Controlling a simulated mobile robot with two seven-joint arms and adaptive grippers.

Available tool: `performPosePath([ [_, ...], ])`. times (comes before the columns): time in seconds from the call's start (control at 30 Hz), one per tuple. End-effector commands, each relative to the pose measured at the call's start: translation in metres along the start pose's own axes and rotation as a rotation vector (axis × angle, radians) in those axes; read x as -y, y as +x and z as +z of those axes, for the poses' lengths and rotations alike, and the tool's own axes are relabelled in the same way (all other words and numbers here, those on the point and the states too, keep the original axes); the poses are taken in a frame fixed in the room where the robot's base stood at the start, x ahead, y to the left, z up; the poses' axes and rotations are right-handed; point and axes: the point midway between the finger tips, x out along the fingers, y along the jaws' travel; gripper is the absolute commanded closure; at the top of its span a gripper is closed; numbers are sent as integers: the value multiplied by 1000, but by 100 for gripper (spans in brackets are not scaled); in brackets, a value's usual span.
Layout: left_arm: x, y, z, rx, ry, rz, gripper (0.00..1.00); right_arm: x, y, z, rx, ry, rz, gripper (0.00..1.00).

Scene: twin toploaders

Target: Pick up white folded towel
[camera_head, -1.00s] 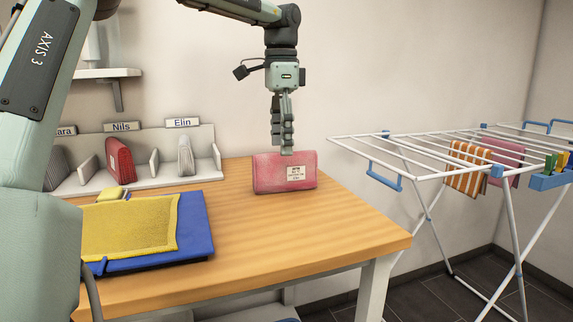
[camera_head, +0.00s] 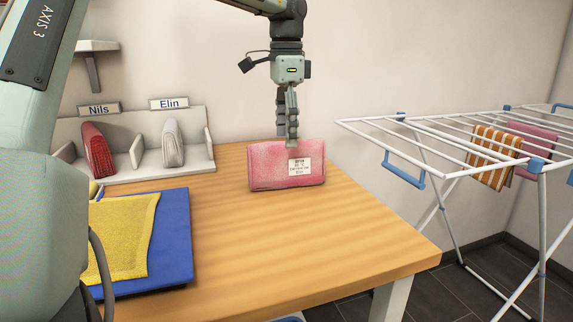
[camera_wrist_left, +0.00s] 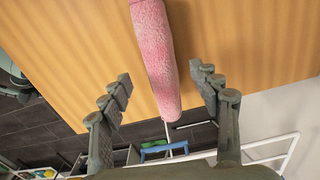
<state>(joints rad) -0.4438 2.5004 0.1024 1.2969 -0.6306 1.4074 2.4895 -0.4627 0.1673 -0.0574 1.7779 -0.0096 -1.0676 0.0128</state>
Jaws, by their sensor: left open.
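The white folded towel (camera_head: 173,144) stands upright in the slot labelled Elin of the white wall rack, in the head view. My left gripper (camera_head: 288,130) points down at the top edge of a pink folded towel (camera_head: 272,167) with a white label, well to the right of the white one. In the left wrist view the open fingers (camera_wrist_left: 161,80) are on either side of the pink towel (camera_wrist_left: 155,50), with gaps showing; nothing is gripped. The white towel does not show there. My right gripper is not in view.
A red towel (camera_head: 97,150) stands in the Nils slot beside the white one. A yellow cloth (camera_head: 125,240) lies on a blue board (camera_head: 173,235) at the table's left. The wooden table (camera_head: 300,240) is clear in front. A drying rack (camera_head: 440,175) stands right.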

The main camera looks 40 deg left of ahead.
Motion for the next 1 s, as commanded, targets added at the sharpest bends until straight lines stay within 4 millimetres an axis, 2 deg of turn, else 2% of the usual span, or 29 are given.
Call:
performPosePath([
  [0.2,-1,31,0,0,0,3,38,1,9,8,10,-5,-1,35],
  [0.5,-1,38,0,0,1,1,38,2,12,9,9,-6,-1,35],
  [1.0,-1,37,0,0,1,1,98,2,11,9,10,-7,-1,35],
])
